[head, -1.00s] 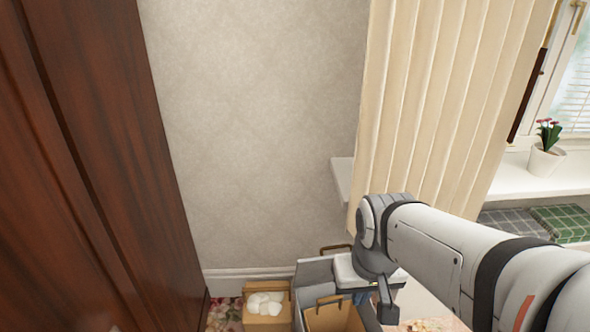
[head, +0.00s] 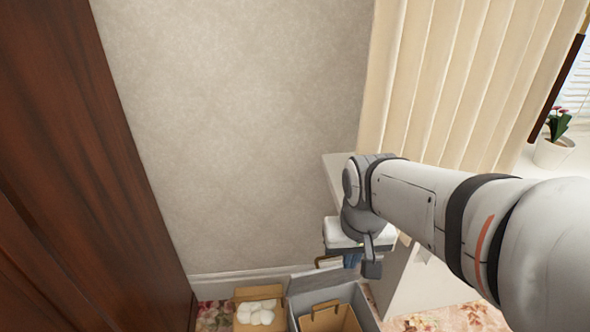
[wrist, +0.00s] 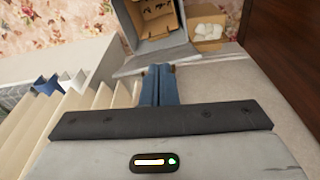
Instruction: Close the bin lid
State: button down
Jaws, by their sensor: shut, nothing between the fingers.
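The grey bin (head: 361,300) stands on the floor by the wall, at the bottom of the head view. It holds a brown cardboard box with a handle cutout. A grey lid panel (head: 318,281) stands at the bin's wall side, so the bin is open. In the wrist view the bin (wrist: 182,47) is upper middle, and the lid (wrist: 140,66) shows as a thin grey strip along its near edge. My gripper (wrist: 158,72) has its blue fingers together and empty, by that strip; contact cannot be told. In the head view my wrist mostly hides the gripper (head: 352,260).
A small box of white rounded items (head: 257,312) stands left of the bin. A dark wooden cabinet (head: 85,180) is at the left. The cream curtain (head: 440,90) and a white sill are at the right. Patterned carpet (wrist: 60,30) lies beyond.

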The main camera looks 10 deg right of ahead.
jog(key=w+a+f+m+g+h+p, duration=0.1)
jog(key=w+f+m+g+p, duration=0.1)
jog(key=w+m, duration=0.65)
jog(key=w+a+f+m+g+h+p, duration=0.1)
jog(key=w+f+m+g+h+p, duration=0.15)
jog(key=w, duration=1.05)
jog(key=w+a+f+m+p, duration=0.2)
jog(key=w+f+m, duration=0.3)
jog(key=w+f, duration=0.1)
jog(key=s+x, duration=0.2)
jog(key=x, duration=1.1)
jog(key=shift+s+m+g, duration=0.3)
jog(key=shift+s+g, duration=0.05)
jog(key=shift+s, duration=0.05)
jog(key=shift+a+r+h, duration=0.1)
jog(key=shift+h, duration=0.15)
